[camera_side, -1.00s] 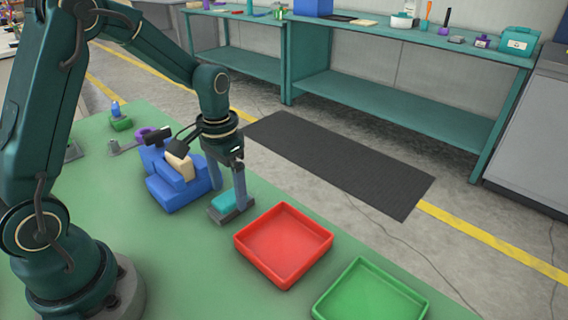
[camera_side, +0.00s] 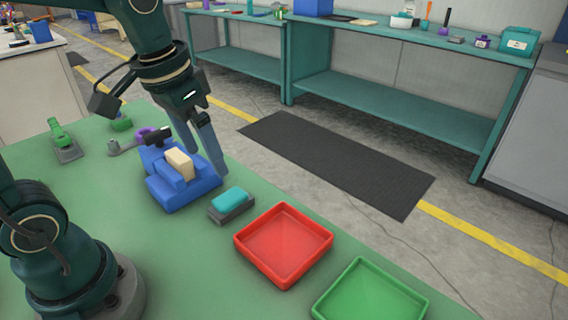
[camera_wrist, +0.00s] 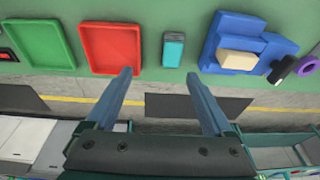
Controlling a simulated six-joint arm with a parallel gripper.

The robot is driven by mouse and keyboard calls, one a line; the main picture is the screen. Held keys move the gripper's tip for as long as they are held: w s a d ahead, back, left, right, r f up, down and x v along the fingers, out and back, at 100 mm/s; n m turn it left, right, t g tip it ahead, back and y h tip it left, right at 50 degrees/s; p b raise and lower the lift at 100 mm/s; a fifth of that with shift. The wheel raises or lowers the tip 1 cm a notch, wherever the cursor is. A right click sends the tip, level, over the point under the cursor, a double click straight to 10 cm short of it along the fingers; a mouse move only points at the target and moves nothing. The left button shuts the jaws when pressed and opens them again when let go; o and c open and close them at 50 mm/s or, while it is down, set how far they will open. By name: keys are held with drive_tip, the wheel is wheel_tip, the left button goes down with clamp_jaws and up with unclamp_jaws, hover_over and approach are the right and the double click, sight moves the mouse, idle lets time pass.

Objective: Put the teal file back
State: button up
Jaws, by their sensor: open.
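A small teal block (camera_side: 230,199), which seems to be the teal file, lies in a dark grey holder (camera_side: 233,214) on the green table. The teal block also shows in the wrist view (camera_wrist: 173,50), upper middle. My gripper (camera_side: 207,162) is raised over the blue fixture, up and left of the teal block, with fingers spread and nothing between them. In the wrist view my open gripper (camera_wrist: 165,95) has its fingertips short of the block and apart from it.
The blue fixture (camera_side: 180,194) with a cream block (camera_side: 180,164) stands left of the holder. A red tray (camera_side: 283,245) and a green tray (camera_side: 371,296) lie to the right. A small green tool (camera_side: 62,138) stands far left.

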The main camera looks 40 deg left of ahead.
drive_tip(key=s+d+t, duration=0.2)
drive_tip(key=s+t, duration=0.1)
drive_tip(key=s, duration=0.3)
drive_tip(key=shift+s+d+f, duration=0.35)
drive_tip(key=shift+d, duration=0.05)
